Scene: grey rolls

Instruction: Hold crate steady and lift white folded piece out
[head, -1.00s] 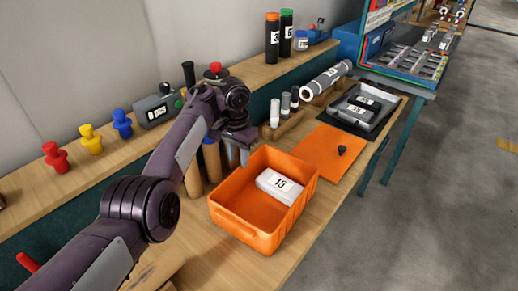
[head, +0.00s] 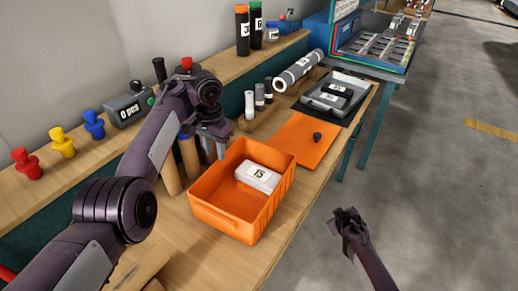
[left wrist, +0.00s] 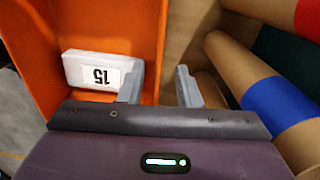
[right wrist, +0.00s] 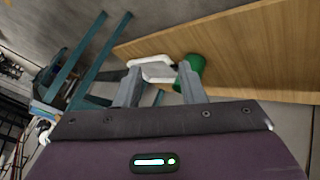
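The orange crate (head: 222,218) stands on the bench with its open side up. The white folded piece (head: 257,177), marked 15, lies inside it towards the far right. My left gripper (head: 217,152) is at the crate's far-left wall, pointing down. In the left wrist view the open fingers (left wrist: 158,88) sit on either side of the crate wall (left wrist: 156,45). One finger is inside, close to the white piece (left wrist: 92,72); I cannot tell if it touches. My right gripper (head: 347,213) is out over the floor, right of the bench; its fingers (right wrist: 159,85) are apart and empty.
Brown rolls (head: 187,155) stand beside my left gripper. Free floor (head: 450,200) lies to the right.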

